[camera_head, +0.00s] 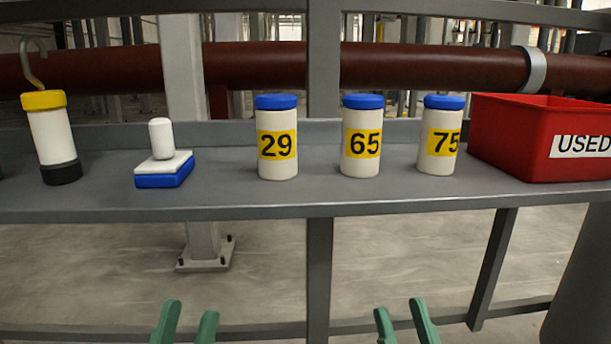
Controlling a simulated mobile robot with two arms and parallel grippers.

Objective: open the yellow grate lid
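No yellow grate lid shows in the head view. The yellow I see is on the cap of a hanging-hook lamp-like cylinder (51,138) and on the number labels of the jars. My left gripper (190,315) shows at the bottom, left of the middle, with two green fingers apart and nothing between them. My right gripper (398,313) shows at the bottom, right of the middle, also with its green fingers apart and empty. Both are low in the picture, below the shelf's front edge.
A grey shelf (230,200) spans the view. It holds a white-and-blue block with a handle (164,163), white jars marked 29 (277,140), 65 (361,140) and 75 (439,140), and a red bin (510,140) marked USED. Grey posts and a brown pipe (260,65) stand behind.

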